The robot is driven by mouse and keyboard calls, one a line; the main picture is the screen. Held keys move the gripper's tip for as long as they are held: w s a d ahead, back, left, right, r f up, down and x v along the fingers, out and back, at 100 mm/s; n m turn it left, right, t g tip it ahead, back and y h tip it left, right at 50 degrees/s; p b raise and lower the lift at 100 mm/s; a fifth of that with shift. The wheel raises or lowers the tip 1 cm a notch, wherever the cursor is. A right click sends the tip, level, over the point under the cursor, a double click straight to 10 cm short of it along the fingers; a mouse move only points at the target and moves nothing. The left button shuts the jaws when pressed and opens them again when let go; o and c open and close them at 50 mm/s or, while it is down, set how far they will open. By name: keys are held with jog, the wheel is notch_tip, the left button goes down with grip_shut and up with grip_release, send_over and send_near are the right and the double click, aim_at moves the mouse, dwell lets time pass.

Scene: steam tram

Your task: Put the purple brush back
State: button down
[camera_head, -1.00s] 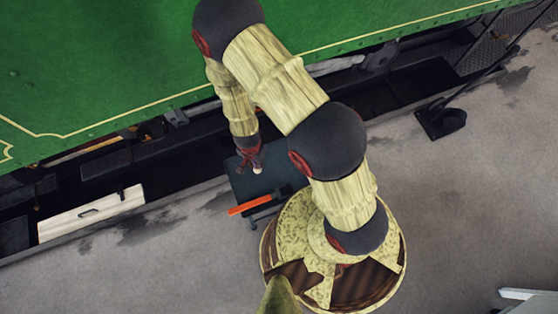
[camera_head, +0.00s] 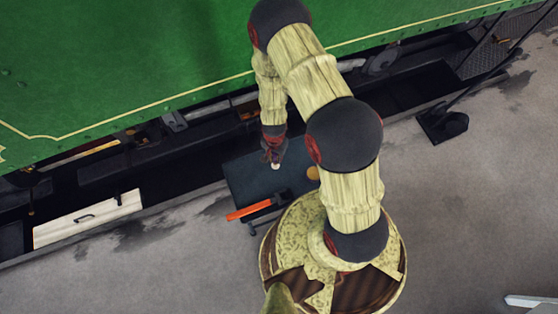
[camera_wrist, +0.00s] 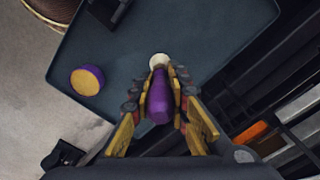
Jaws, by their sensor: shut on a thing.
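The purple brush (camera_wrist: 160,98) is between the fingers of my gripper (camera_wrist: 160,78) in the wrist view, with its pale round tip pointing out past the fingertips. My gripper (camera_head: 273,157) is shut on it. In the head view only the pale tip of the brush shows clearly below the fingers. The gripper is over a dark blue-grey table (camera_head: 240,175). A round purple thing with a yellow top (camera_wrist: 87,80) stands on the table, apart from the brush. Its yellow top also shows in the head view (camera_head: 313,173), beside my arm.
A hammer-like tool with an orange handle (camera_head: 248,211) lies at the table's front edge. The green tram side (camera_head: 130,70) rises behind the table, above a dark pit or running gear. A white drawer-like panel (camera_head: 88,220) is at left. Grey paving (camera_head: 470,200) is open at right.

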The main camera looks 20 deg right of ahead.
jog(key=f+b, duration=0.1)
jog(key=f, duration=0.1)
jog(key=d+f+b, duration=0.1)
jog(key=f, duration=0.1)
jog(key=w+d+f+b, duration=0.1)
jog(key=f, duration=0.1)
jog(key=shift+d, duration=0.1)
jog(key=shift+r, duration=0.1)
jog(key=c, duration=1.7)
grip_release()
